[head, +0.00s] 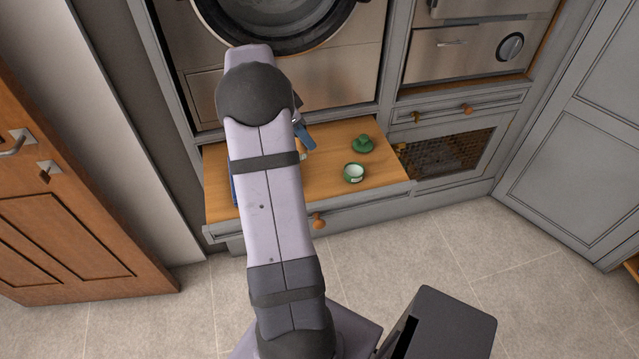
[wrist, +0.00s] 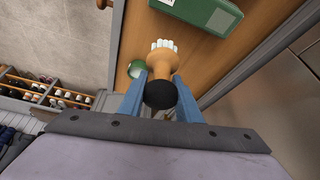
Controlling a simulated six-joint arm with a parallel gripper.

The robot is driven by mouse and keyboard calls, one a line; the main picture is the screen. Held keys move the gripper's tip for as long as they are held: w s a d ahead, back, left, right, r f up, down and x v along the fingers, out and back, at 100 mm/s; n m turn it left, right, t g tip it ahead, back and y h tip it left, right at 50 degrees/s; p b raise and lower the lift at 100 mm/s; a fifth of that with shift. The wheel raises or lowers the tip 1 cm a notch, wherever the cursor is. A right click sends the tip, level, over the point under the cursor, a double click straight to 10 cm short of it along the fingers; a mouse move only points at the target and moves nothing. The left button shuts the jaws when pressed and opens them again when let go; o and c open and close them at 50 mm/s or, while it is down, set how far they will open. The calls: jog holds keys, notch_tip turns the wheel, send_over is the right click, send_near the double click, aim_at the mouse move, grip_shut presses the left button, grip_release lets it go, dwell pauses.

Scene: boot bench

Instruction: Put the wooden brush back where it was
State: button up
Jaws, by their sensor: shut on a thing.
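The wooden brush (wrist: 161,63) has a tan wooden body, a dark rounded end toward the wrist camera and white bristles at its far end. My gripper (wrist: 160,80) is shut on it, with a blue finger on each side. I cannot tell whether the bristles touch the bench.
A green cup with a pale inside (head: 354,173) and a green item (head: 363,144) stand right of my gripper. A green box with a white label (wrist: 203,12) lies beyond the brush. A blue edge (head: 234,190) shows left of my arm.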

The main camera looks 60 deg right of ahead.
jog(key=s+d+m+g, duration=0.1)
jog(key=s+d+m, duration=0.2)
jog(key=s, duration=0.2)
jog(key=shift+y, duration=0.3)
jog(key=shift+w+d+f+p, duration=0.15)
jog(key=shift+f+p, duration=0.2)
jog(key=shift+f, duration=2.3)
jog(key=shift+w+d+f+p, duration=0.1)
jog(key=shift+f+p, duration=0.2)
jog(key=shift+f, duration=2.35)
jog(key=shift+f, duration=0.1)
jog(key=o, duration=1.1)
jog(key=shift+a, duration=0.1)
jog(key=shift+o, duration=0.2)
jog(key=shift+r, duration=0.2)
jog(key=b+v, duration=0.2)
jog(key=v, duration=1)
